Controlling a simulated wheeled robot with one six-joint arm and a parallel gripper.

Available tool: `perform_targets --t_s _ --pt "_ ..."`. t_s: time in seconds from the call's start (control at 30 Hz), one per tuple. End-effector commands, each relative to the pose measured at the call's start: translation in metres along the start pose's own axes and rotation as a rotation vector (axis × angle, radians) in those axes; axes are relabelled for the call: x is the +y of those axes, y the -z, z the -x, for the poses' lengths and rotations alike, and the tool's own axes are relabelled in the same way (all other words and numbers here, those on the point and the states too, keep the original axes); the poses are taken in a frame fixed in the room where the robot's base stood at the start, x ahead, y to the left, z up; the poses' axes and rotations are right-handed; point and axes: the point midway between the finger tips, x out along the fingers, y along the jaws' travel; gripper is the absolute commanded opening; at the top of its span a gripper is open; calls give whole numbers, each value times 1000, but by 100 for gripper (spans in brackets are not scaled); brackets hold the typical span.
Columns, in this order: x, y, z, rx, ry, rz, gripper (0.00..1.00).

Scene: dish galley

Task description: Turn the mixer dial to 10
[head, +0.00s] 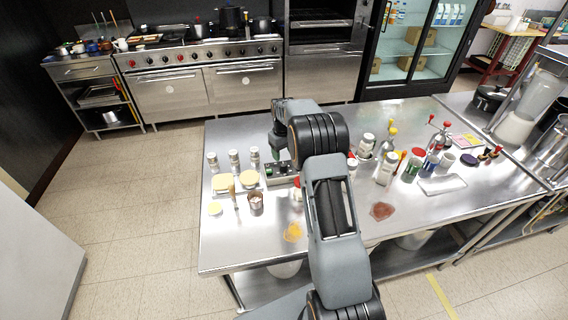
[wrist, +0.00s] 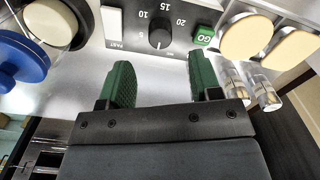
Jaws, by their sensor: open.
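The dial (wrist: 160,38) is a dark round knob on a grey control panel in the wrist view, ringed by marks including 5, 10, 15 and 20. Where its pointer sits is too small to tell surely. My gripper (wrist: 160,78) has two green fingers spread apart, one on each side below the dial in the picture, with nothing between them. It looks apart from the dial. In the head view the grey panel box (head: 277,173) stands on the steel table, with my gripper (head: 278,153) above it; the dial is too small to make out there.
A green GO button (wrist: 204,36) and a white switch (wrist: 112,22) flank the dial. Yellow-topped round pads (wrist: 245,35) lie beside the panel. Several small jars (head: 233,157) stand behind. A blue-lidded thing (wrist: 18,58) is at left in the wrist view.

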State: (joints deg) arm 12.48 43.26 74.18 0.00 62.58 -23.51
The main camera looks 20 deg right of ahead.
Motion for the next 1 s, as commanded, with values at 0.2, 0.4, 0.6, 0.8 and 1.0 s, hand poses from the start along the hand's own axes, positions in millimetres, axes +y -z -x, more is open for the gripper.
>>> perform_targets --t_s 0.2,0.4,0.6,0.8,1.0 --pt "0 -1 -36 -3 1 0 58" --pt "0 0 -56 -1 1 0 58" --pt "0 0 -65 0 0 0 58" --pt "-1 0 -66 0 0 0 58" --pt "-1 0 -65 0 0 0 46"
